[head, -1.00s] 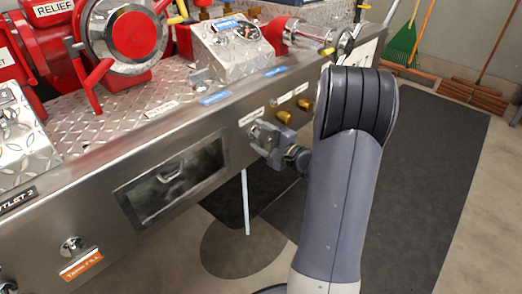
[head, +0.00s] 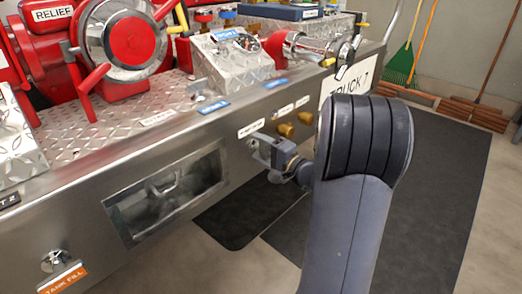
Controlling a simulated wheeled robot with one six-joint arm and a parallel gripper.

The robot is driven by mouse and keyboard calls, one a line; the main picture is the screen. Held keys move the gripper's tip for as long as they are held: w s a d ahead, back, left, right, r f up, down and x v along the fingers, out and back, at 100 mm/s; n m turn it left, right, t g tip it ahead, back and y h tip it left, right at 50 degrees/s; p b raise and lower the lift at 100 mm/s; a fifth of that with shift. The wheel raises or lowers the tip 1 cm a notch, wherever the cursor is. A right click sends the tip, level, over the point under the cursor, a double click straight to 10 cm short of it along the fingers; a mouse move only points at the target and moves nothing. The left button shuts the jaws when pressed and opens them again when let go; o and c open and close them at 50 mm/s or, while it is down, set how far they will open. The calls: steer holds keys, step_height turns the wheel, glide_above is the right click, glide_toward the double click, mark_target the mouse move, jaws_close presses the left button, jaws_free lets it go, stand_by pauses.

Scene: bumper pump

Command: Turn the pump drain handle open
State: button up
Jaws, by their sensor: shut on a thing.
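The pump drain handle is at the panel's front face, under a small white label (head: 251,128) whose text is too small to read. My gripper (head: 262,150) reaches it from the right and is shut on it. The jaws hide most of the handle, so its exact angle is hard to tell. The wrist lies just right of the jaws, and my forearm rises large in front of the panel's right end.
Two brass knobs (head: 286,130) sit close to the right of my gripper. A rectangular window (head: 170,192) is in the panel to the left. A chrome knob (head: 55,260) is above the orange TANK FILL label (head: 65,277). Dark mats (head: 240,212) cover floor below.

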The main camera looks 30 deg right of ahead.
steer(key=shift+f, duration=0.1)
steer(key=o, duration=1)
steer(key=p+v, duration=0.2)
steer(key=v, duration=0.8)
steer(key=shift+s+p, duration=0.35)
steer(key=shift+s, duration=0.05)
steer(key=shift+d, duration=0.15)
steer(key=b+x, duration=0.2)
steer(key=x, duration=0.8)
steer(key=shift+b, duration=0.3)
steer(key=shift+w, duration=0.45)
